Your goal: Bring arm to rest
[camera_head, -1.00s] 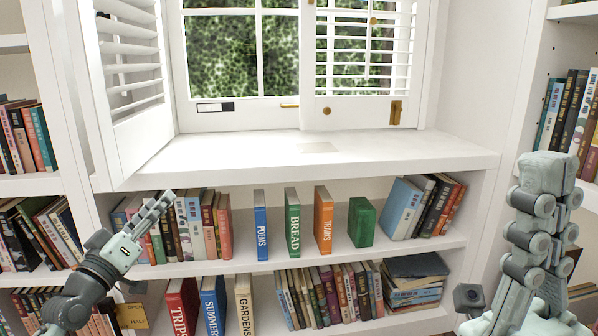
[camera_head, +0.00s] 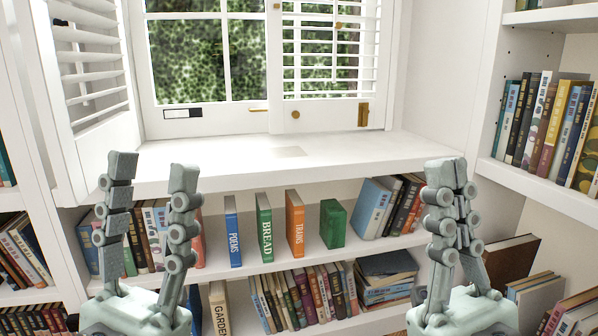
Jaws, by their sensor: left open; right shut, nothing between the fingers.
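My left gripper (camera_head: 152,170) is in the lower left of the head view, pointing up, with its two fingers apart and nothing between them. It hides part of the books on the shelf behind it. My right gripper (camera_head: 446,172) is in the lower right, also pointing up, with its fingers together and nothing held. Both grippers stand in front of the bookcase, at about the same height and side by side.
A white window sill (camera_head: 215,162) with shutters lies above the shelves. The shelf below holds a blue POEMS book (camera_head: 232,232), a green BREAD book (camera_head: 264,228), an orange TRAINS book (camera_head: 295,224) and a green block (camera_head: 333,224). More bookshelves (camera_head: 530,185) stand at both sides.

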